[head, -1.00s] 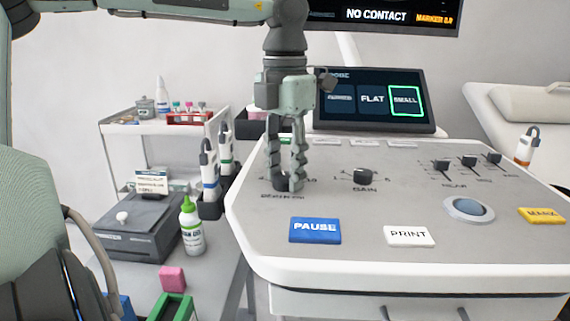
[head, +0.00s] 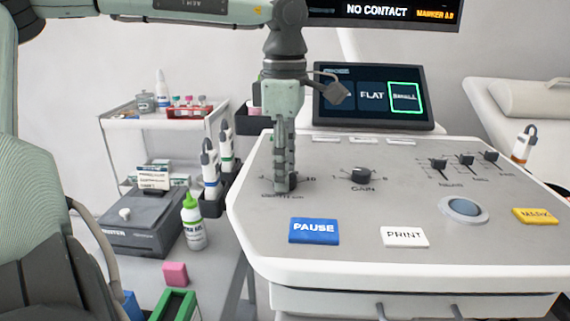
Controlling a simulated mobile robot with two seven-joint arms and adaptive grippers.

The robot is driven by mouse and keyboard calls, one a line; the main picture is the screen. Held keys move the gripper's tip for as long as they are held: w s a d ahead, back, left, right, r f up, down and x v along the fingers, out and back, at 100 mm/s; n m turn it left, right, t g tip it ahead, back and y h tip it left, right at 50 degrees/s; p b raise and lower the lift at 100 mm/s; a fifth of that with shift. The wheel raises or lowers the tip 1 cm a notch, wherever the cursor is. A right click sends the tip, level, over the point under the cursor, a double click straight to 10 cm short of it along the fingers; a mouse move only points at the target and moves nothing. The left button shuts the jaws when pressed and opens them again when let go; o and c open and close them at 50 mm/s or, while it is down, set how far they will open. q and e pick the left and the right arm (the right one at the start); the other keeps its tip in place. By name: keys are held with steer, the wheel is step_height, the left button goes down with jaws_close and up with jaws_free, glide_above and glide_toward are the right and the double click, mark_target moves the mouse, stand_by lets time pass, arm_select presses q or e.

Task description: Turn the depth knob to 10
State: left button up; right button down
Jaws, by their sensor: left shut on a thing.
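The depth knob (head: 293,182) is a small dark knob on the left of the grey console panel, mostly hidden behind the fingers. My left gripper (head: 284,184) points straight down and is shut on it. The fingers appear nearly one behind the other, so I see them edge on. Scale marks show on both sides of the knob, with a small numeral at its right that is hard to read. The knob's pointer is hidden, so I cannot tell its setting. My right gripper is not in view.
The gain knob (head: 362,174) stands to the right on the panel (head: 330,200). The blue PAUSE button (head: 314,231) and white PRINT button (head: 405,237) lie in front. Probes (head: 210,170) stand in holders at the left edge. A touch screen (head: 372,97) rises behind.

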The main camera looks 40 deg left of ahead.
arm_select(q)
steer(key=shift+m, duration=0.9)
steer(key=shift+m+p, duration=0.4)
steer(key=shift+m, duration=1)
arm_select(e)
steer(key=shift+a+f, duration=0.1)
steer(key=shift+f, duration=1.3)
arm_select(q)
steer(key=o, duration=1.2)
steer(key=shift+c, duration=0.2)
steer(key=shift+r, duration=0.2)
step_height(320, 180, up, 12)
steer(key=shift+f, duration=0.2)
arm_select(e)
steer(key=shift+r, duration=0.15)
